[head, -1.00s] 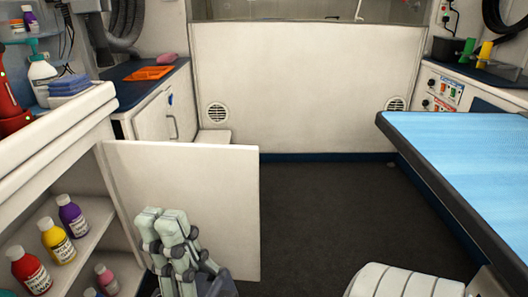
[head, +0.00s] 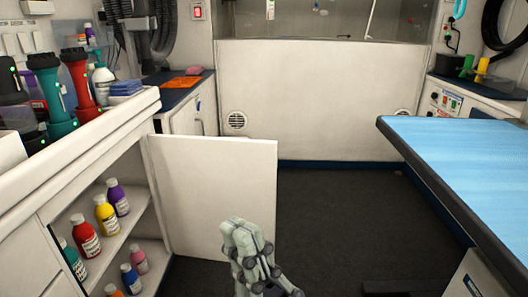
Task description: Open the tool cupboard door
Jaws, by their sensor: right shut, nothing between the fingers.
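The tool cupboard door (head: 205,185) is a plain white panel. It stands swung out from the right end of the cupboard (head: 85,150), its free edge towards the middle of the floor. The cupboard front beside it is open, showing shelves with bottles. My right gripper (head: 241,229) is shut and empty in front of the door's lower part, near its free edge, and hides some of it. I cannot tell whether it touches the door. My left gripper is not in view.
Shelves hold several bottles, including a red one (head: 86,238) and a yellow one (head: 106,215). Torches (head: 48,95) stand on the worktop above. A blue-topped table (head: 460,160) is at the right. Dark floor (head: 340,220) lies clear between.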

